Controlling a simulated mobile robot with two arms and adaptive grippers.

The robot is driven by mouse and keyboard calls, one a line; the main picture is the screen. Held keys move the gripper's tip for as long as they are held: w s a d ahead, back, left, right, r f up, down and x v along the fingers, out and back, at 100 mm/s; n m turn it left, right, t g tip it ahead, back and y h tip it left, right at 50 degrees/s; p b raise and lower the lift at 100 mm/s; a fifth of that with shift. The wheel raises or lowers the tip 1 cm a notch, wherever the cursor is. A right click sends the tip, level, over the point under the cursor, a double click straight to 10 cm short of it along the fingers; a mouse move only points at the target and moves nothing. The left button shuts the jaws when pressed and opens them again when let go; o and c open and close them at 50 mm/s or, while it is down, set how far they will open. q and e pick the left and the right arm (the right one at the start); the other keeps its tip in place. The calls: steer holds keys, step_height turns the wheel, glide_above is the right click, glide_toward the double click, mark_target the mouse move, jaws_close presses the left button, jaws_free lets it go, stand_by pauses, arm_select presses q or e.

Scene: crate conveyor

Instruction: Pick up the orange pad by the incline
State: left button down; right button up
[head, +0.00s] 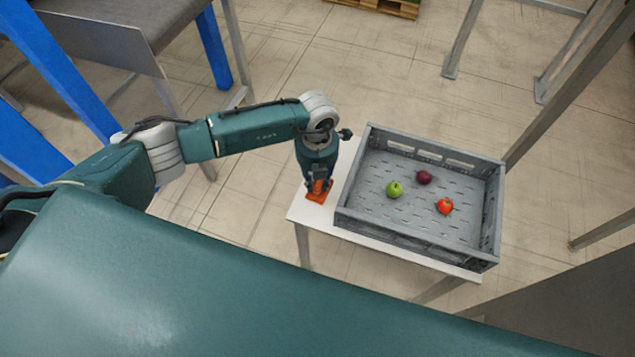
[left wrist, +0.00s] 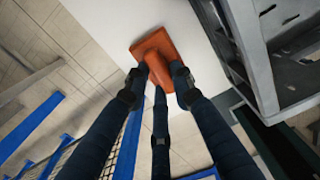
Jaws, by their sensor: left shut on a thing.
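The orange pad (head: 316,197) has a flat base and a raised grip. It is at the left end of a white table (head: 301,211), left of the grey crate. My left gripper (head: 320,183) points down over the pad and is shut on its raised grip. In the left wrist view, the dark fingers (left wrist: 160,80) close around the grip of the pad (left wrist: 152,44). I cannot tell whether the pad's base touches the table. My right gripper is not in view.
A grey crate (head: 410,242) stands on the table close to the right of my gripper. It holds a green apple (head: 394,188), a dark red fruit (head: 424,177) and a red-orange fruit (head: 445,206). Blue-legged framework (head: 217,45) stands at upper left.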

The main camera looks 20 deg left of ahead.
mark_target(317, 183)
arm_select(q)
step_height(317, 183, up, 19)
steer(key=b, duration=0.2)
steer(key=shift+r, duration=0.15)
steer(key=c, duration=2)
jaws_free()
steer(key=c, duration=0.5)
